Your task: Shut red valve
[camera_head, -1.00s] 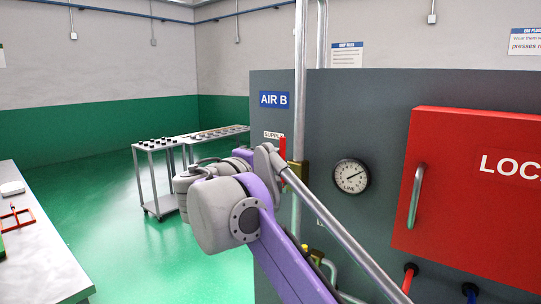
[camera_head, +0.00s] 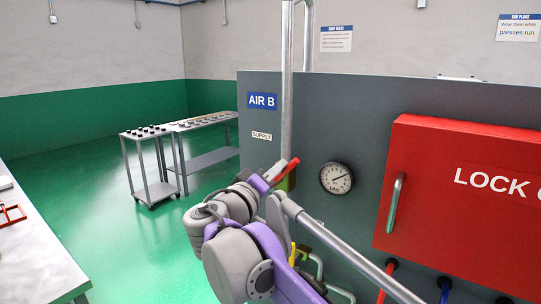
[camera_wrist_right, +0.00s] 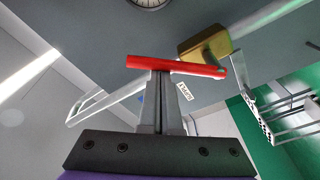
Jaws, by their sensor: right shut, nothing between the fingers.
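The red valve lever (camera_head: 287,171) is in the middle of the head view, on the pipe by the AIR B panel. It slants up to the right, across the pipe. The brass valve body (camera_head: 289,183) is partly behind it and shows more clearly in the right wrist view (camera_wrist_right: 208,44). There the red lever (camera_wrist_right: 195,67) lies across the fingertips of my right gripper (camera_wrist_right: 160,76). The fingers are shut together with nothing between them and look to be against the lever; exact contact cannot be told. My left gripper is not in view.
A round gauge (camera_head: 336,178) and a red LOCK box (camera_head: 460,215) with a handle are on the grey panel (camera_head: 375,100) to the right. A cart (camera_head: 150,165) and a bench stand behind on the left. A table (camera_head: 30,250) is at the near left.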

